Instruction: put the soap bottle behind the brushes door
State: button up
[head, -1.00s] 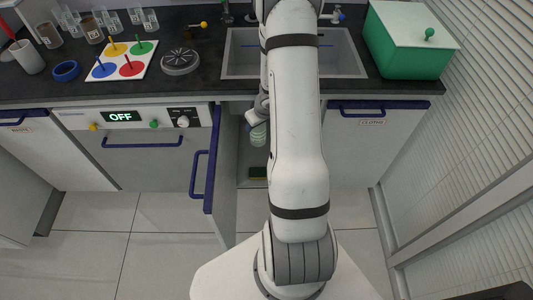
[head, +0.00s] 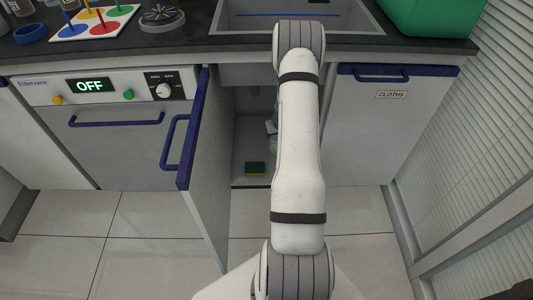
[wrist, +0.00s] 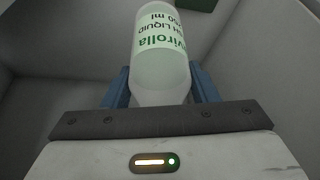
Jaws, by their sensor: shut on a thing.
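My gripper (wrist: 160,92) is shut on the soap bottle (wrist: 160,55), a pale bottle with green print, held between its blue fingers in the wrist view. In the head view a small pale green part of the bottle (head: 273,144) shows beside my arm, inside the open cupboard under the sink; my arm hides the rest and most of the gripper. I cannot tell whether the bottle touches the cupboard floor. The cupboard door (head: 208,160) stands open on the left, its blue handle facing left. No label shows on it.
A shut door labelled CLOTHS (head: 385,120) is to the right. A dishwasher-like front (head: 110,135) reading OFF is left. The sink (head: 240,22) is above.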

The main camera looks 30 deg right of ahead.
jog(key=w+d+f+m+b, duration=0.1)
jog(key=d+f+b, duration=0.1)
jog(key=f+b, duration=0.3)
jog(key=w+d+f+m+b, duration=0.1)
jog(key=f+b, duration=0.4)
jog(key=f, duration=0.7)
jog(key=shift+w+d+f+h+b, duration=0.15)
jog(key=shift+w+d+h+b, duration=0.25)
jog(key=shift+d, duration=0.5)
jog(key=shift+f, duration=0.2)
jog(key=o, duration=1.1)
jog(key=shift+o, duration=0.2)
jog(key=shift+r, duration=0.1)
